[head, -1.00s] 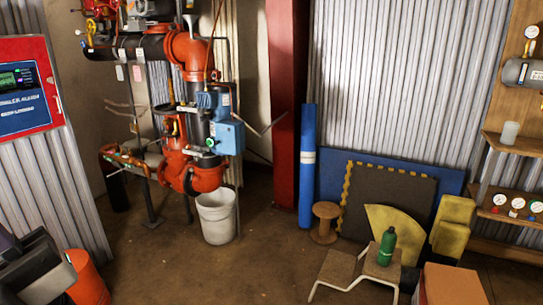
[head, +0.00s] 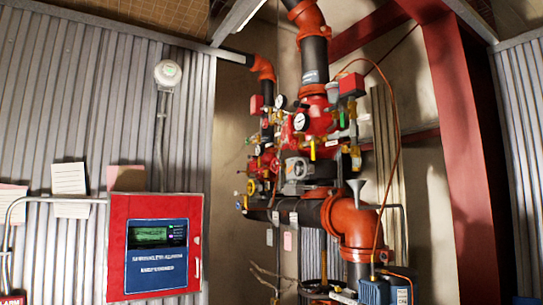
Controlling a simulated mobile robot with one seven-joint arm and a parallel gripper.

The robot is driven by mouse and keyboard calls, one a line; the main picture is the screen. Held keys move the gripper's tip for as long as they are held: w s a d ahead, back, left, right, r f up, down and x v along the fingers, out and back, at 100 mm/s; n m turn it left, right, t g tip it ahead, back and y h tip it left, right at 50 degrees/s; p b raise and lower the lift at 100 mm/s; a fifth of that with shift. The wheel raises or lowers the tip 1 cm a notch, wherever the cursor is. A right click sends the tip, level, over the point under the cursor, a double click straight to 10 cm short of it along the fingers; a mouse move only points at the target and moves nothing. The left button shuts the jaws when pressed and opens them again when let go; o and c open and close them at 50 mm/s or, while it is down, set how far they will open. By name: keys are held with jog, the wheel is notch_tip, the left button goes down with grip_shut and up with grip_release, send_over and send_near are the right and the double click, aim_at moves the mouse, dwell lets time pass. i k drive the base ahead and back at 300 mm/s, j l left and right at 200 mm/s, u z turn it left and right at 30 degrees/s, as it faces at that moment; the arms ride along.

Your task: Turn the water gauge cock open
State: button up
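The red riser valve assembly (head: 318,118) stands in the middle of the head view, with pipes above and below. A white-faced gauge (head: 301,122) sits on its front. A smaller gauge (head: 280,101) sits just up and to the left. Small fittings with yellow and green levers cluster around them, including a yellow lever (head: 312,150) below the front gauge. Which fitting is the water gauge cock, and how its handle is turned, is too small to tell. My gripper is not in view.
A red alarm panel (head: 155,247) hangs on the corrugated wall at left, below a round bell (head: 167,73). A black horizontal pipe (head: 285,212) runs left below the valves. A red steel column (head: 462,150) stands at right. A funnel (head: 356,188) and a blue box (head: 374,291) are lower right.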

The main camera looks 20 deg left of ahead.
aim_at(295, 144)
jog(key=i+l+u, duration=0.1)
jog(key=i+u, duration=0.35)
jog(key=i, duration=0.75)
